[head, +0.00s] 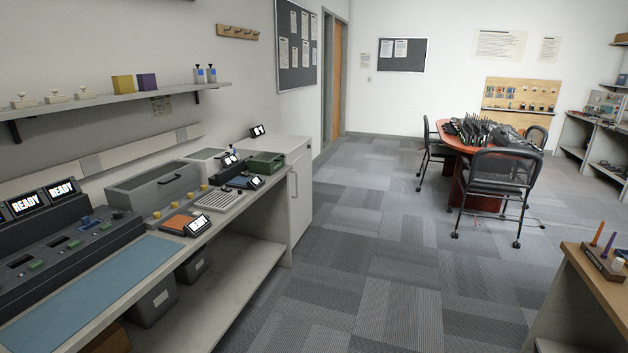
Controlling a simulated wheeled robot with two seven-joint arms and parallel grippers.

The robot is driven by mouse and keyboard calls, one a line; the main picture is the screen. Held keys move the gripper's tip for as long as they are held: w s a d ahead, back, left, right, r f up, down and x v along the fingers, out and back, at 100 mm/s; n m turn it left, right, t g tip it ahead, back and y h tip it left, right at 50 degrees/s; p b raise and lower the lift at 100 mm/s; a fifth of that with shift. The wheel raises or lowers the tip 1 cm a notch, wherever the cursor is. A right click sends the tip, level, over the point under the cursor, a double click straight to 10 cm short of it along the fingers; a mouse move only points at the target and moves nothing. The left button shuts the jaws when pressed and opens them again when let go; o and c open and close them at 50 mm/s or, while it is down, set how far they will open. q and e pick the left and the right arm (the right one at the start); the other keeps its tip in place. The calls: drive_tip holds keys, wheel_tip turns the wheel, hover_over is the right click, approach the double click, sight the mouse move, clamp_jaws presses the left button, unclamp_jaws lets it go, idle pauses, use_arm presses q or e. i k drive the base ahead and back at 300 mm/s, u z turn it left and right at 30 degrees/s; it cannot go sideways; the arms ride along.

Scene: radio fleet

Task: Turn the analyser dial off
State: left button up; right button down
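I cannot pick out the analyser or its dial for certain in the head view. The left bench (242,222) carries several devices. A dark console (62,245) with two screens reading "READY" stands at the near left. A grey box with a handle (158,188) stands behind several small yellow knobs or blocks. A small dark device with a lit screen (197,226) sits at the bench's front edge, and further small lit screens stand farther back. Their text is too small to read. Neither of my grippers is in view.
A blue mat (95,292) lies on the bench's front. Grey bins (152,300) stand beneath it. A white cabinet (300,190) closes the bench's far end. The carpeted floor (370,255) is open between the bench, the red table with chairs (500,185) and the wooden desk (590,290).

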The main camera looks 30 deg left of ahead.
sight(116, 215)
drive_tip(key=u, duration=0.35)
drive_tip(key=i, duration=1.5)
drive_tip(key=u, duration=1.25)
drive_tip(key=i, duration=0.7)
drive_tip(key=u, duration=0.5)
